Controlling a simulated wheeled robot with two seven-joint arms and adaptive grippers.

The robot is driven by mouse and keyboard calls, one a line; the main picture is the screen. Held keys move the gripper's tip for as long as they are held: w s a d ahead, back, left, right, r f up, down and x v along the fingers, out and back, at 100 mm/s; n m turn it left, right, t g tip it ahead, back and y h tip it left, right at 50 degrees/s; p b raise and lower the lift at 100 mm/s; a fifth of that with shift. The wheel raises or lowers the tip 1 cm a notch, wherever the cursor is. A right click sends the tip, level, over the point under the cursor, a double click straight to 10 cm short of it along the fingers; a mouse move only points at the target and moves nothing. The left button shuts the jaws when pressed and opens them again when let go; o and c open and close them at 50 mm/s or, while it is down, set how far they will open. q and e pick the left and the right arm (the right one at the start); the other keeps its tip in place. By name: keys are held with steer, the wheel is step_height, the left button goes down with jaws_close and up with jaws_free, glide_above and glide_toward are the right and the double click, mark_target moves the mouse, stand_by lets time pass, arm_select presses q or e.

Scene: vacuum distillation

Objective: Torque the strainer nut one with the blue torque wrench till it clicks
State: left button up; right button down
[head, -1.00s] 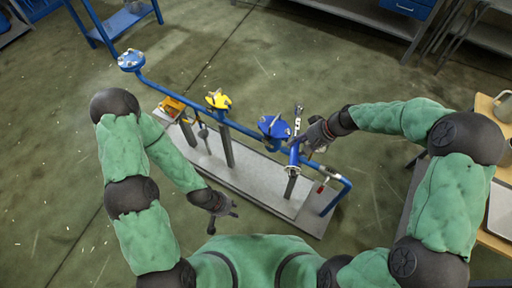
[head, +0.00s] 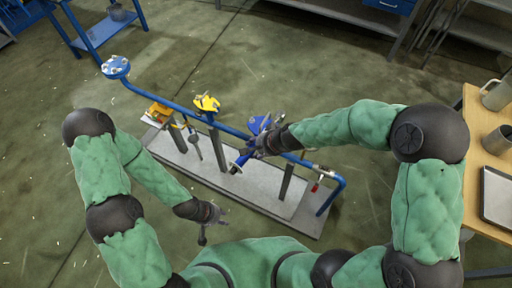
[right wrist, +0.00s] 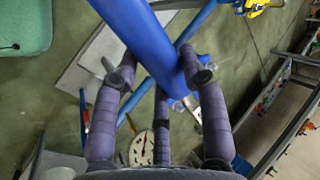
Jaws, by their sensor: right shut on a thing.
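My right gripper (head: 258,148) is at the blue pipe run in the head view. In the right wrist view its fingers (right wrist: 160,85) are closed around a thick blue bar (right wrist: 150,35), which I take as the blue torque wrench. In the head view a blue length of the wrench (head: 240,159) shows below left of the hand. The blue flanged fitting (head: 258,123), apparently the strainer, is partly hidden behind the hand. Strainer nut one cannot be told apart, nor whether the wrench touches it.
The pipe run stands on a grey base (head: 265,200), with a yellow-topped valve (head: 206,104) and a blue flange (head: 116,67) to the left. A wooden table (head: 476,120) with mugs and a tray is at right. Open floor lies left.

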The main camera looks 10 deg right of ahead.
steer(key=shift+r, duration=0.1)
steer(key=shift+f+b, duration=1.95)
steer(key=shift+b, duration=0.1)
steer(key=shift+f+b, duration=1.75)
steer(key=shift+b, duration=0.05)
stand_by(0.4)
steer(key=shift+w+a+m+t+h+p, duration=0.3)
steer(key=shift+w+a+m+h+p, duration=0.1)
steer(key=shift+w+a+m+p, duration=0.6)
steer(key=shift+s+f, duration=0.1)
